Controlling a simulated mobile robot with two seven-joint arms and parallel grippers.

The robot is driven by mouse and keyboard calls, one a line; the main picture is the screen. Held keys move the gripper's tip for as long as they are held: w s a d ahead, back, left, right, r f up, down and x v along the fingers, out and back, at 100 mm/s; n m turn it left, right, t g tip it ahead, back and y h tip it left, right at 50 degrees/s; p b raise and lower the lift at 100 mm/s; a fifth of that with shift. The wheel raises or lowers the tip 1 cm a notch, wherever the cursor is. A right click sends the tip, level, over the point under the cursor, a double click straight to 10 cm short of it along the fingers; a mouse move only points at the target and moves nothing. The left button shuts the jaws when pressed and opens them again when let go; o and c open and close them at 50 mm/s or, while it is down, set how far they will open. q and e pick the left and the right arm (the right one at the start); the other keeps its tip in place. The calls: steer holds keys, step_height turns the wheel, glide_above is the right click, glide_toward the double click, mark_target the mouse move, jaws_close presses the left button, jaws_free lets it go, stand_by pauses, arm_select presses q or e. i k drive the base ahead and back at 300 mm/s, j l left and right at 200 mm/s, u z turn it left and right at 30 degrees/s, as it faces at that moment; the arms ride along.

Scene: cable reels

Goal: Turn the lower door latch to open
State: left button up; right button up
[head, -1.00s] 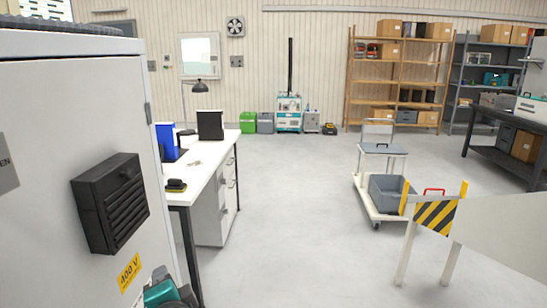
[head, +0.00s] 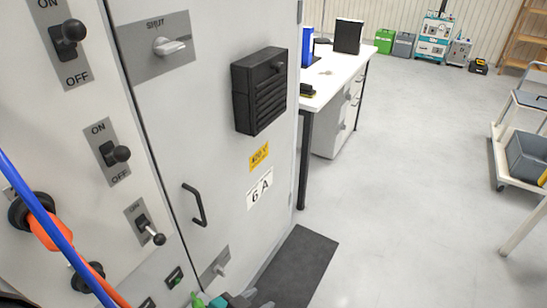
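The lower door latch (head: 221,268) is a small light knob on a grey plate, low on the grey cabinet door (head: 225,130) near the bottom of the head view. The upper latch (head: 168,46) has a grey plate marked SHUT, and its handle lies roughly level. A black pull handle (head: 195,205) sits between the two latches. The door looks closed. My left gripper (head: 243,298), teal and dark, shows only in part at the bottom edge, just below the lower latch. Its fingertips are not clear, nor whether it touches anything. My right gripper is out of view.
Left of the door, a panel carries several ON/OFF switches (head: 115,153) and thick blue and orange cables (head: 48,232). A black vent box (head: 260,90) juts from the door. A white desk (head: 335,75) stands behind.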

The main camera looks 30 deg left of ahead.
mark_target(218, 268)
steer(key=k+l+u, duration=0.1)
steer(key=u, duration=1.25)
